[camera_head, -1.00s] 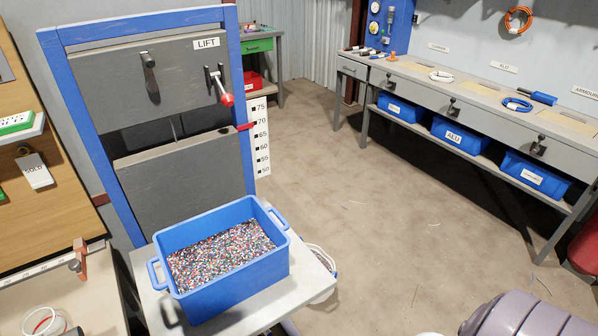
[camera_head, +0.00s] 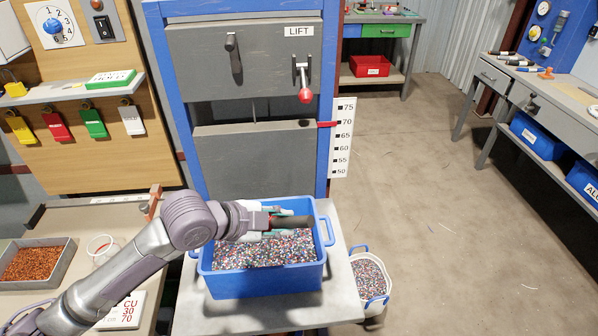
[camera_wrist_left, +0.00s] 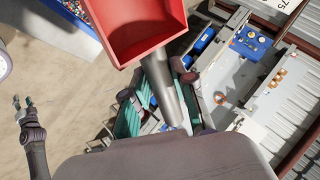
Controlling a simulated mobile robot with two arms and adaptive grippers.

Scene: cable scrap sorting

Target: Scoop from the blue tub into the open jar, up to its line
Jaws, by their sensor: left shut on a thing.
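The blue tub (camera_head: 270,284), full of mixed coloured granules, sits on a pale stand. My left gripper (camera_head: 272,222) is above the tub's back part, shut on a scoop. In the left wrist view the scoop (camera_wrist_left: 135,28) has a red, empty-looking pan and a grey handle (camera_wrist_left: 172,95) between the teal-padded fingers (camera_wrist_left: 130,118). A corner of the tub (camera_wrist_left: 85,42) shows beyond the pan. A small white, open round vessel (camera_head: 101,246) with some red stands on the left bench; I cannot tell its line. My right gripper (camera_wrist_left: 24,106) looks open and empty in the wrist view.
A lift frame (camera_head: 331,60) with a red-knobbed lever (camera_head: 304,94) stands behind the tub. A white bucket (camera_head: 366,290) of granules is on the floor beside the stand. A tray of copper bits (camera_head: 38,262) is on the left bench. The floor at right is mostly clear.

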